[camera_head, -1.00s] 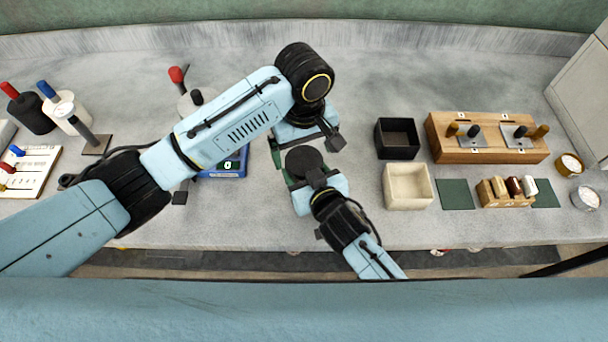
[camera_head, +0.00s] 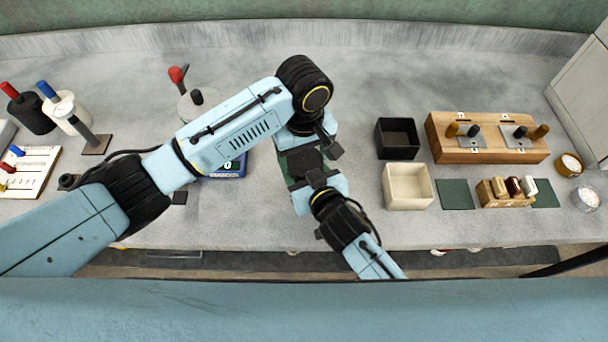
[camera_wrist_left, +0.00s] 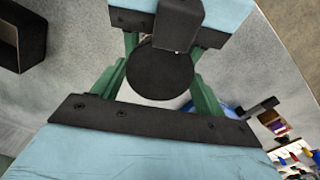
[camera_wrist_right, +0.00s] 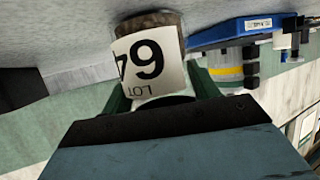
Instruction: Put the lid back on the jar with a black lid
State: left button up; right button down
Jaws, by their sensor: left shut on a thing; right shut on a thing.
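The black round lid (camera_wrist_left: 160,75) lies between the green fingers of my left gripper (camera_wrist_left: 155,90), which is shut on it. A sliver of white shows below the lid's edge. The jar, with a white label reading "64 LOT", is in the right wrist view (camera_wrist_right: 150,62). My right gripper (camera_wrist_right: 165,90) is shut around the jar; a dark rim shows at its mouth end. In the head view my left gripper (camera_head: 302,158) is directly over my right one and hides both jar and lid. I cannot tell whether the lid is seated.
A blue scale (camera_head: 228,168) stands behind my left arm. To the right are a black box (camera_head: 397,140), a cream box (camera_head: 407,187) and a wooden block (camera_head: 486,146). The counter behind my grippers is clear.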

pick_arm(q)
jog(key=m, duration=0.6)
jog(key=o, duration=1.1)
jog(key=shift+c, duration=0.2)
jog(key=shift+r, duration=2.25)
jog(key=shift+c, duration=0.2)
jog(key=shift+r+n, duration=0.8)
jog(key=shift+r, duration=0.95)
